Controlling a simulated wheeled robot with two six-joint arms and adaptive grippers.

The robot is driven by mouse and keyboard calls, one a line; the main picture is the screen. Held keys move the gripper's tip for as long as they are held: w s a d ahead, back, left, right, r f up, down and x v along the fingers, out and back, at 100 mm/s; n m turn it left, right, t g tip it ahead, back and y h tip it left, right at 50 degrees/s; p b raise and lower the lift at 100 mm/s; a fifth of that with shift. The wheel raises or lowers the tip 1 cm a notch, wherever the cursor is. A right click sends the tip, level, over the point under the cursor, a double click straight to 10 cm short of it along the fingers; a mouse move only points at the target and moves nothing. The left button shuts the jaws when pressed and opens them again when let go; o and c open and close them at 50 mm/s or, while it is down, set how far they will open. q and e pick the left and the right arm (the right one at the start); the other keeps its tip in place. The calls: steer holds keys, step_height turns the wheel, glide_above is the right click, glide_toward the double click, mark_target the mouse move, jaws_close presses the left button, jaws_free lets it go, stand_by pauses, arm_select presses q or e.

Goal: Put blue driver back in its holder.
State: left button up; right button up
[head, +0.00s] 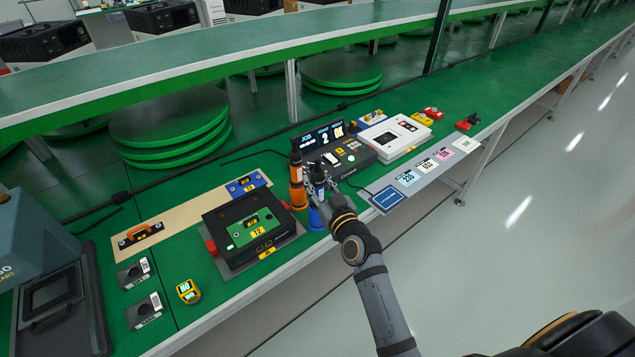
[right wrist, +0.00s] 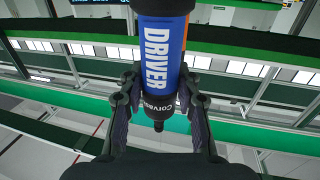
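The blue driver (head: 318,173) stands roughly upright at my right gripper (head: 328,188), near the front edge of the green line. In the right wrist view the blue driver (right wrist: 160,52) fills the space between the fingers of the right gripper (right wrist: 160,80), which flank it closely on both sides. Its dark collar and narrow tip show at the lower end. A blue holder (head: 315,218) shows just below the gripper in the head view, partly covered by it. Whether driver and holder touch, I cannot tell. My left gripper is not in view.
An orange driver (head: 296,170) in an orange holder (head: 299,198) stands close on the left. A black case (head: 225,222) lies left of it. A control box (head: 350,160) and a white box (head: 395,138) lie behind. A label strip (head: 425,172) runs along the front edge.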

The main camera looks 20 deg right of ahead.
steer(key=o, duration=0.5)
steer(key=shift+r, duration=0.15)
steer(key=shift+c, duration=0.2)
steer(key=s, duration=0.4)
steer(key=s+d, duration=0.1)
steer(key=s, duration=0.7)
steer(key=shift+d, duration=0.25)
